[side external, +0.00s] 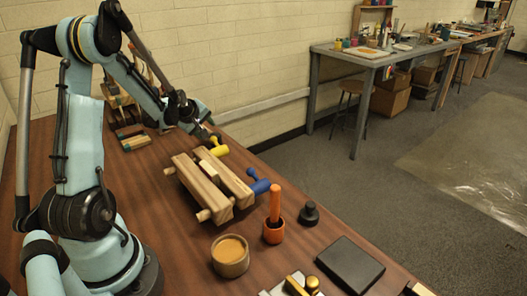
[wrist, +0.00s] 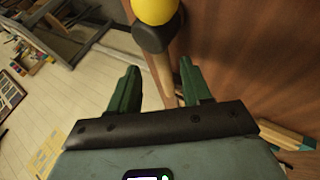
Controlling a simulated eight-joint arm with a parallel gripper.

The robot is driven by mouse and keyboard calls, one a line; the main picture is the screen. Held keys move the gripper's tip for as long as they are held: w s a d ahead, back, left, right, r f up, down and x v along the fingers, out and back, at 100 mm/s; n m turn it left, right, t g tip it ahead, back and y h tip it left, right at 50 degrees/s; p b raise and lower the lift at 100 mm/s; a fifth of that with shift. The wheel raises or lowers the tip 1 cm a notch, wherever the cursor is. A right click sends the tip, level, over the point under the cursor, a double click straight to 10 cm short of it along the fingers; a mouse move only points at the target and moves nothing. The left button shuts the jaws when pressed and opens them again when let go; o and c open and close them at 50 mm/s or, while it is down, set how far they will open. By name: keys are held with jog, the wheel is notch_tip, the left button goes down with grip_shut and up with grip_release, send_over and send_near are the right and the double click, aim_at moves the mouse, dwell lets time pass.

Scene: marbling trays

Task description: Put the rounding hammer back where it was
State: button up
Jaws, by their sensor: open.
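A hammer with a yellow rounded face, a black head (wrist: 155,36) and a wooden handle (wrist: 163,75) shows in the wrist view. Its handle runs between the two green fingers of my gripper (wrist: 158,76), which are apart with gaps beside the handle. In the side view a yellow head (side external: 217,148) shows just below my gripper (side external: 208,136), beside the wooden press (side external: 208,187); its handle is hardly visible there. A blue hammer-like piece (side external: 260,186) lies at the press's right side. I cannot tell by name which is the rounding hammer.
An orange cup (side external: 273,234) with an upright orange handle, a round tan pot (side external: 230,262), a black knob-like weight (side external: 308,215) and a dark slab (side external: 350,264) stand towards the front. Stacked wooden pieces (side external: 131,135) lie at the back left.

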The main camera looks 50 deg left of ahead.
jog(key=v, duration=0.8)
jog(key=w+d+r+m+h, duration=0.15)
jog(key=d+m, duration=0.25)
jog(key=d, duration=0.4)
jog(key=w+d+r+m+h, duration=0.15)
jog(key=d+m, duration=0.25)
jog(key=d, duration=0.4)
jog(key=s+d+m+h, duration=0.1)
jog(key=s+d+m, duration=0.2)
jog(key=d+m, duration=0.2)
jog(key=s+d+m+h, duration=0.1)
jog(key=s+d+m, duration=0.2)
jog(key=d+m, duration=0.3)
jog(key=d, duration=0.5)
jog(key=shift+s+r, duration=0.25)
jog(key=shift+s, duration=0.1)
jog(key=shift+t, duration=0.3)
